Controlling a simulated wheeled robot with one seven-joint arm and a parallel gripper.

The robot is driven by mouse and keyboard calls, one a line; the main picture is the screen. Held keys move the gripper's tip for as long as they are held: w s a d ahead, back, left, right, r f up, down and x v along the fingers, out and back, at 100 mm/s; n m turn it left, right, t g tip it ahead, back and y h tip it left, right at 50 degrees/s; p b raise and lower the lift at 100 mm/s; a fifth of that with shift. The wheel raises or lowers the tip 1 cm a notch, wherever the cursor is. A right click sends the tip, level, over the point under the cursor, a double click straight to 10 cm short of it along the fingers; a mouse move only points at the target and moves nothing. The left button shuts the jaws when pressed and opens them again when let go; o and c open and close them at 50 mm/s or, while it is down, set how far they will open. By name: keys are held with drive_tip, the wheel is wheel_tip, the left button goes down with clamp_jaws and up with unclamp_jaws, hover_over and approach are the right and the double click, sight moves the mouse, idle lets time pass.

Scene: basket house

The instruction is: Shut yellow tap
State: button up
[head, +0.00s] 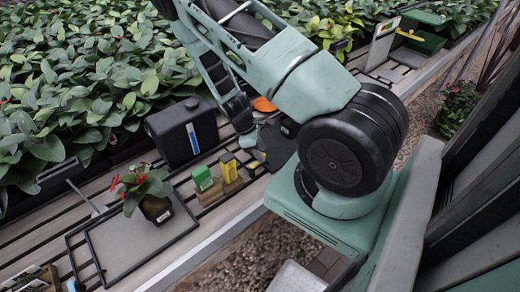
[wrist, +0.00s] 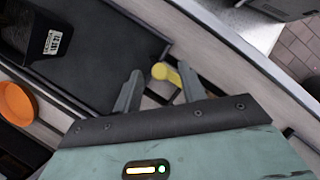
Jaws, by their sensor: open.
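A yellow piece with a round knob end, which looks like the tap's handle (wrist: 162,72), shows in the wrist view beside the edge of a black tray. My gripper (wrist: 158,80) is open, with one finger on each side of it. The right finger looks very close to the yellow piece; I cannot tell whether they touch. In the head view my gripper (head: 250,146) is low over the bench, partly hidden by my arm. A small yellow bit (head: 253,164) shows just below it there. The rest of the tap is hidden.
An orange round item (wrist: 16,103) lies nearby. A green box with a yellow bar (head: 409,35) stands at the far right.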

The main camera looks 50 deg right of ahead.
drive_tip(key=shift+f, duration=0.15)
clamp_jaws()
drive_tip(key=shift+s, duration=0.1)
drive_tip(key=m, duration=0.2)
drive_tip(key=s+m+y+b, duration=0.1)
drive_tip(key=shift+s+a+m+g+y, duration=0.1)
drive_tip(key=shift+m+g+y, duration=0.2)
drive_tip(key=shift+m, duration=0.1)
drive_tip(key=m, duration=0.2)
drive_tip(key=s+m+y, duration=0.1)
drive_tip(key=shift+a+m+b, duration=0.4)
drive_tip(key=m, duration=0.1)
drive_tip(key=a+m+y+b, duration=0.1)
drive_tip(key=m, duration=0.1)
drive_tip(key=s+m+y, duration=0.1)
drive_tip(key=m, duration=0.1)
drive_tip(key=shift+s+a, duration=0.1)
drive_tip(key=shift+a, duration=0.25)
drive_tip(key=shift+s+a+m+t+y+b, duration=0.1)
drive_tip(key=shift+a+m+t+y+b, duration=0.2)
drive_tip(key=shift+m, duration=0.55)
drive_tip(key=shift+w+a+m+t+y+b, duration=0.1)
drive_tip(key=shift+a+m+t+y+b, duration=0.3)
drive_tip(key=shift+m, duration=0.5)
drive_tip(key=shift+s+a+m+t+y+b, duration=0.15)
drive_tip(key=shift+m+t, duration=0.25)
drive_tip(key=shift+m, duration=0.45)
drive_tip(key=shift+a, duration=0.1)
